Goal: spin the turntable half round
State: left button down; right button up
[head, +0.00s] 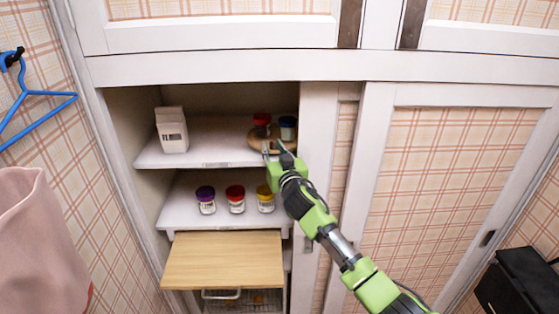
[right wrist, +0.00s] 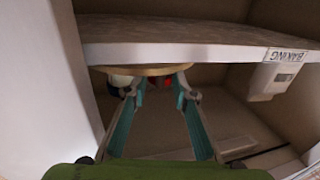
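The round wooden turntable (head: 256,144) sits at the right end of the upper shelf. A red-lidded jar (head: 262,125) and a blue-lidded jar (head: 288,128) stand on it. My right gripper (head: 274,149) is at its front edge, with the fingers apart and nothing held. In the right wrist view, which looks upside down, the turntable rim (right wrist: 150,70) shows just beyond the open fingers (right wrist: 158,93). The jars there are partly hidden by the fingers. I cannot tell whether a fingertip touches the rim. My left gripper is not in view.
A white carton (head: 172,132) stands at the upper shelf's left. Purple-, red- and yellow-lidded jars (head: 236,200) stand on the lower shelf. A wooden board (head: 222,262) sticks out below. The closed door panel (head: 430,180) bounds the opening's right side. The shelf middle is free.

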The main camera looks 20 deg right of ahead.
jog(key=s+a, duration=0.1)
jog(key=s, duration=0.9)
jog(key=shift+s, duration=0.2)
